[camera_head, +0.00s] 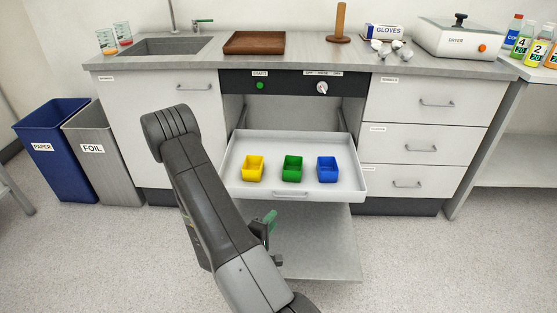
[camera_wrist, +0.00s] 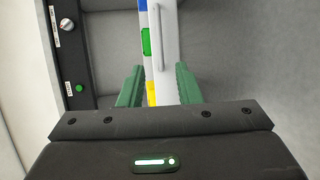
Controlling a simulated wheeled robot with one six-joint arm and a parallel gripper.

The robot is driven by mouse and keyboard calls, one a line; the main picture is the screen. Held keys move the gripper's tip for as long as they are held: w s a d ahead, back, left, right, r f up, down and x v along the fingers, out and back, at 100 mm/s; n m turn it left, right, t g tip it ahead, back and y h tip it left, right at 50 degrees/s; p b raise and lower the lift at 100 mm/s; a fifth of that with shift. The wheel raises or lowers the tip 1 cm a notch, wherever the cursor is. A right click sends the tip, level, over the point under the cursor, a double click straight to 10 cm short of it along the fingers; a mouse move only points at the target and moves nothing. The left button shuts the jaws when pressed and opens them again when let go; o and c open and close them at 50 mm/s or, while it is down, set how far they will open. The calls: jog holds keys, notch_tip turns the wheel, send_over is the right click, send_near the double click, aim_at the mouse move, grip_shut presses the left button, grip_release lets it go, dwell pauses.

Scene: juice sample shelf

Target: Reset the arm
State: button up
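My arm reaches forward and folds down over the floor in front of the counter. My gripper (camera_head: 268,226) is low in front of the pulled-out white tray (camera_head: 235,181) and partly hidden behind my arm. In the wrist view my gripper (camera_wrist: 158,74) has its two green fingers well apart. The tray's front wall with its handle (camera_wrist: 160,36) shows beyond and between them. I see nothing held, and the fingers look clear of the handle.
The tray holds yellow (camera_head: 253,168), green (camera_head: 292,168) and blue (camera_head: 327,169) bins. Under it, an open lower door (camera_head: 325,245) juts out. Paper (camera_head: 45,150) and foil (camera_head: 95,150) bins stand left. Drawers (camera_head: 425,145) are on the right. The front floor is clear.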

jog(key=b+x, duration=0.1)
jog(key=x, duration=1.2)
jog(key=shift+w+d+f+b, duration=0.1)
jog(key=shift+f+b, duration=0.05)
jog(key=shift+b, duration=0.2)
